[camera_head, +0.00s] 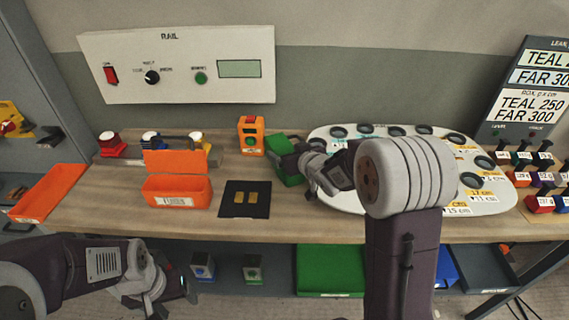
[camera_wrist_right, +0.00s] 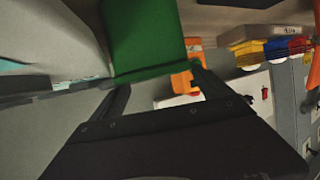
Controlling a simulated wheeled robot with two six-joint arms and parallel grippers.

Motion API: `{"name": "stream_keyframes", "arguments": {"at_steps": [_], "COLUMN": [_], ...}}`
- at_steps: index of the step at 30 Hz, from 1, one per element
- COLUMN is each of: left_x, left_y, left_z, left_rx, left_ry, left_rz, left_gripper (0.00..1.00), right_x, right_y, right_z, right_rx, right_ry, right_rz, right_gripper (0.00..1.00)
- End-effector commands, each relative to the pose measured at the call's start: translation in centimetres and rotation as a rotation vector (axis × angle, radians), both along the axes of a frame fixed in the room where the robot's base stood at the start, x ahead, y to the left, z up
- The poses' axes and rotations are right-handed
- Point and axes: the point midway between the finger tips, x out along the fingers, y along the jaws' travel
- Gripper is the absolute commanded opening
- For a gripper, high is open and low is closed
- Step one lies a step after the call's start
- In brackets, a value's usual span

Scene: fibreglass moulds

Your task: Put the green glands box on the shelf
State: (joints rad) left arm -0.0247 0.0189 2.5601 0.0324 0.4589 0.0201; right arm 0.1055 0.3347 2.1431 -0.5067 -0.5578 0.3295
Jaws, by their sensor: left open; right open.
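A green box (camera_head: 290,171) sits on the workbench right of the black mat, partly hidden by my right gripper. In the right wrist view the green box (camera_wrist_right: 146,38) fills the upper middle, just beyond the fingers. My right gripper (camera_head: 292,152) is open at the box; whether the fingers touch it I cannot tell. In the wrist view its two dark fingers (camera_wrist_right: 160,85) stand apart, near the box's near edge. My left gripper (camera_head: 182,289) is open and empty, low in front of the bench. A larger green bin (camera_head: 330,268) stands on the level under the bench.
An orange open box (camera_head: 177,192), a black mat (camera_head: 246,211) with two brass pieces and an orange device (camera_head: 250,135) stand left of the green box. A white board (camera_head: 345,200) with dark round holes lies right. A blue bin (camera_head: 446,268) stands below.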

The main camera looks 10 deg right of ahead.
Motion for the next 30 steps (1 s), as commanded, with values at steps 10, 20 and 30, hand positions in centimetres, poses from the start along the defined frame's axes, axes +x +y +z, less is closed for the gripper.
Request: {"name": "stream_keyframes", "arguments": {"at_steps": [10, 20, 30], "left_x": [0.0, 0.0, 0.01], "left_y": [0.0, 0.0, 0.0], "left_z": [-0.04, -0.03, 0.03], "left_rx": [0.0, 0.0, 0.0], "left_ry": [0.0, 0.0, 0.0], "left_rz": [0.0, 0.0, 0.0], "left_gripper": [0.75, 0.75, 0.75], "right_x": [0.89, 0.91, 0.68], "right_y": [0.15, 0.15, 0.82], "right_z": [-0.32, -0.24, 0.44], "right_rx": [0.0, 0.001, 0.001], "right_ry": [-0.001, -0.003, -0.004], "right_rz": [-0.001, 0.0, 0.002], "right_gripper": [0.78, 0.0, 0.0]}}
